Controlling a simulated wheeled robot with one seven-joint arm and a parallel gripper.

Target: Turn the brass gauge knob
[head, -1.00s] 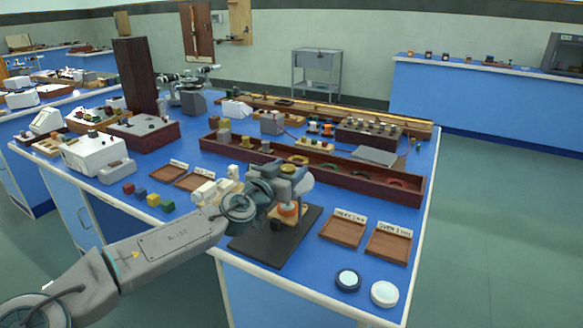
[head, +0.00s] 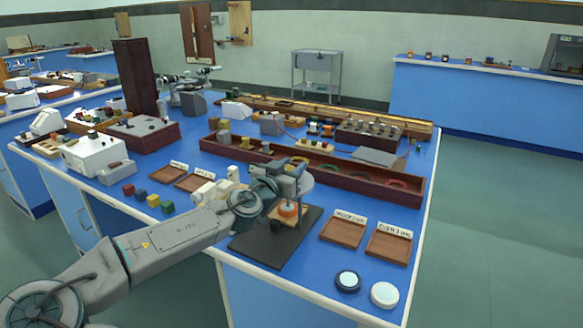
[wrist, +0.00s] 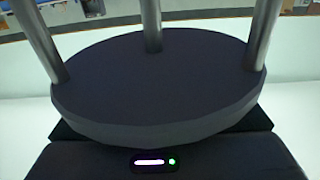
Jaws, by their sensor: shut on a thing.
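The brass gauge knob is not clearly visible; my gripper (head: 288,188) covers the place where it sits. My gripper is over a small stand on a black base plate (head: 262,245) at the bench's front edge, and its jaws are closed on what appears to be the knob. An orange part (head: 288,210) shows just below the gripper, close to a thin upright post. The wrist view shows a dark round disc (wrist: 155,85) with several metal posts rising from it; the fingertips and knob are not visible there.
Two wooden trays with labels, one (head: 342,233) and another (head: 388,248), lie right of the base plate. A dark round pot (head: 347,280) and a white one (head: 384,294) stand at the front corner. A long red-brown trough (head: 345,178) runs behind. Small coloured cubes (head: 153,201) lie left.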

